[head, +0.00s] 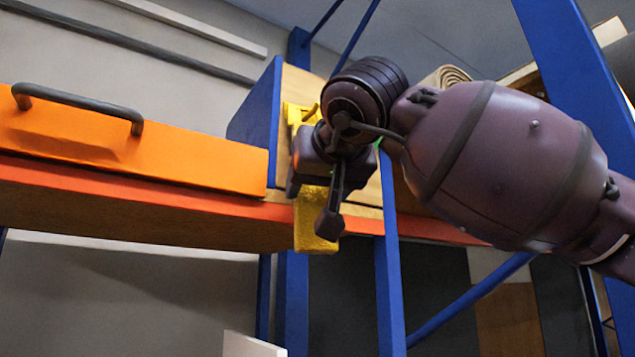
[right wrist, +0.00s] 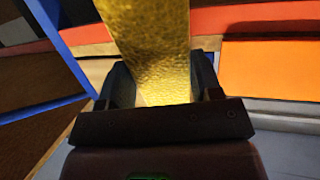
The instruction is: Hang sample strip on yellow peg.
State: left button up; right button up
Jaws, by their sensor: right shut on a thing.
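The sample strip (head: 316,222) is a yellow, textured band. In the head view its lower part hangs below my right gripper (head: 318,185), in front of the orange shelf edge. In the right wrist view the strip (right wrist: 150,45) runs between the two dark fingers, which are shut on it. The yellow peg (head: 308,113) shows just above and left of the gripper, on a wooden panel. The gripper and wrist hide the strip's upper part in the head view, so I cannot tell whether it touches the peg. My left gripper is out of view.
An orange drawer front (head: 140,140) with a dark handle (head: 80,105) is at the left. A blue upright (head: 390,270) stands below and right of the gripper. A thick blue beam (head: 575,70) rises behind my right arm. Open space lies below the shelf.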

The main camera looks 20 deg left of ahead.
dwell(0.3)
jog(key=o, duration=1)
jog(key=shift+s+d+r, duration=0.1)
jog(key=shift+s+d, duration=0.15)
jog(key=shift+s, duration=0.05)
jog(key=b+v, duration=0.2)
jog(key=v, duration=0.8)
